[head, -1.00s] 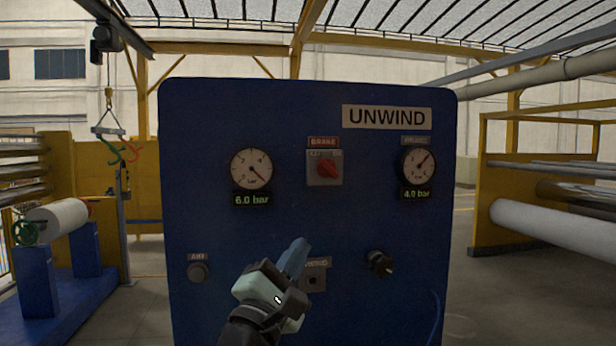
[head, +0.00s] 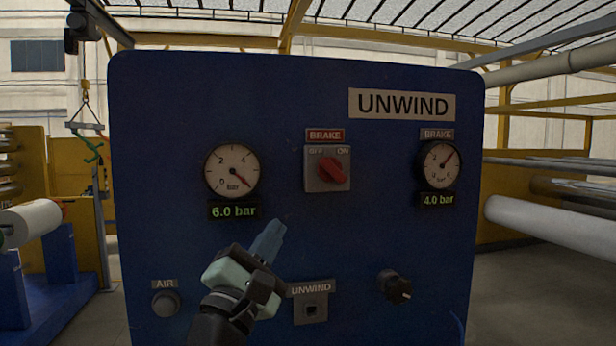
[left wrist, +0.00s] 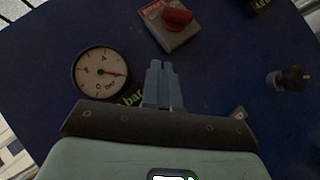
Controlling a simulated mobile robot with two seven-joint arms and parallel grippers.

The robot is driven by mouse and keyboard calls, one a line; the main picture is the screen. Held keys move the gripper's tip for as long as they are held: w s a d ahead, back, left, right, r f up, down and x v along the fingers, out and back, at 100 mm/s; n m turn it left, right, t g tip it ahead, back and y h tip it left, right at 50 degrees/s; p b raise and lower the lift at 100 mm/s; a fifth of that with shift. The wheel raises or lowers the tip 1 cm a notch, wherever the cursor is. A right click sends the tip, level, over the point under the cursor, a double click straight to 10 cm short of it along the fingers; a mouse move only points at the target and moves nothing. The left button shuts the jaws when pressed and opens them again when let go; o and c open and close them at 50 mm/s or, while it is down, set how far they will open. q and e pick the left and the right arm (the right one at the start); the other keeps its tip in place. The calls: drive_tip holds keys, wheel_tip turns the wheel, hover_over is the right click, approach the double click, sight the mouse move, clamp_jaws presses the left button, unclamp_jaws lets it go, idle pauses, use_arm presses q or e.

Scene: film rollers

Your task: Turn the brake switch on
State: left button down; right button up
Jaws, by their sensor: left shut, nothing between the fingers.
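The brake switch (head: 333,171) is a red knob on a grey plate under the red BRAKE label (head: 325,135), with OFF at its upper left and ON at its upper right. The knob is slanted, its upper end towards OFF. My left gripper (head: 274,228) is shut and empty, below and left of the switch and apart from it. In the left wrist view the gripper's fingers (left wrist: 162,67) point towards the switch (left wrist: 177,17), which shows at the top. My right gripper is in neither current view.
The blue panel (head: 290,110) also carries a 6.0 bar gauge (head: 232,171), a 4.0 bar brake gauge (head: 440,165), an AIR button (head: 165,303), an UNWIND socket (head: 310,309) and a black knob (head: 396,287). White rollers stand at both sides.

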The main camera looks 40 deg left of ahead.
use_arm(q)
drive_tip(key=shift+s+d+r, duration=0.1)
idle(0.3)
drive_tip(key=p, duration=0.5)
approach(319, 164)
drive_tip(key=w+a, duration=0.3)
drive_tip(key=r+p, duration=0.1)
drive_tip(key=w+d+r+p, duration=0.1)
drive_tip(key=shift+w+d+r, duration=0.15)
drive_tip(key=shift+d+r, duration=0.05)
drive_tip(key=shift+r, duration=0.15)
drive_tip(key=shift+w+d+p, duration=0.2)
drive_tip(key=shift+w+p, duration=0.05)
drive_tip(key=shift+p, duration=0.2)
use_arm(e)
drive_tip(key=w+r, duration=0.4)
drive_tip(key=r, duration=0.4)
drive_tip(key=shift+r+t, duration=0.3)
drive_tip(key=shift+r, duration=0.1)
use_arm(q)
drive_tip(key=shift+s, duration=0.1)
use_arm(e)
drive_tip(key=shift+s, duration=0.1)
